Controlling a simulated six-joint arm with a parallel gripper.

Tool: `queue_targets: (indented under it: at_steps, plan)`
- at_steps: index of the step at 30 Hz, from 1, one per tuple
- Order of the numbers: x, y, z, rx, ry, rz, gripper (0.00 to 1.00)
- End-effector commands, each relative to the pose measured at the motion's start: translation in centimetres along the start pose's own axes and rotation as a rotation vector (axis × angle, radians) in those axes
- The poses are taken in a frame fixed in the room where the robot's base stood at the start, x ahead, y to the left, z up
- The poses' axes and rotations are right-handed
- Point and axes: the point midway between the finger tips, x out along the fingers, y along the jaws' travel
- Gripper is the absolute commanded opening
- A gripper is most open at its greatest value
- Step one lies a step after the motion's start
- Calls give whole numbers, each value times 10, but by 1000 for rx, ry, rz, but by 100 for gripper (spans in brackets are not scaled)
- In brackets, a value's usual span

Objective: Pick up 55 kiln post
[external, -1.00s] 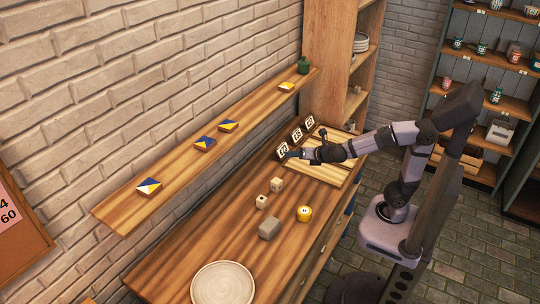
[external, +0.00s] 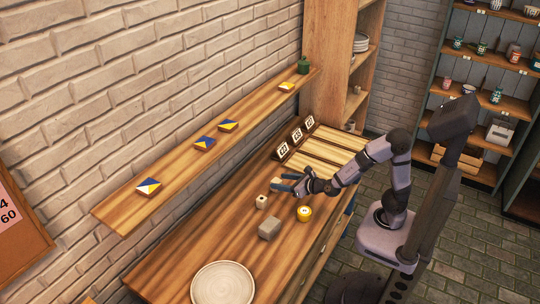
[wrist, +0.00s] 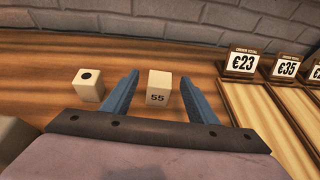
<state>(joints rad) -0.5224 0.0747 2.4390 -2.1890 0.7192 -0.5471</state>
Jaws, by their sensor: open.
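The 55 kiln post (wrist: 158,92) is a small pale beige block with a dark "55" on its front face. In the wrist view it stands upright on the wooden counter between the two blue fingers of my gripper (wrist: 158,98), with a gap on each side. My gripper is open and holds nothing. In the external view my gripper (external: 282,184) is low over the counter, and the post (external: 276,182) is mostly hidden by the fingers.
A beige block with a black dot (wrist: 89,85) stands left of my gripper. A larger grey block (external: 269,228), a yellow round piece (external: 304,213) and a pale plate (external: 222,283) are on the counter (external: 215,240). Price signs (wrist: 241,62) stand behind light wooden boards (external: 330,152).

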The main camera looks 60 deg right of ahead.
Motion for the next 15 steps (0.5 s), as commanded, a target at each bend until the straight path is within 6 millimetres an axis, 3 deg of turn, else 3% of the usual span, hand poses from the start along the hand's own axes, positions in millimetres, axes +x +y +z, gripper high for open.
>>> queue_targets:
  at_steps: [8,15]
  plan:
    - [6,0,-6,1,-2,0,53]
    - [23,0,-6,1,-1,0,53]
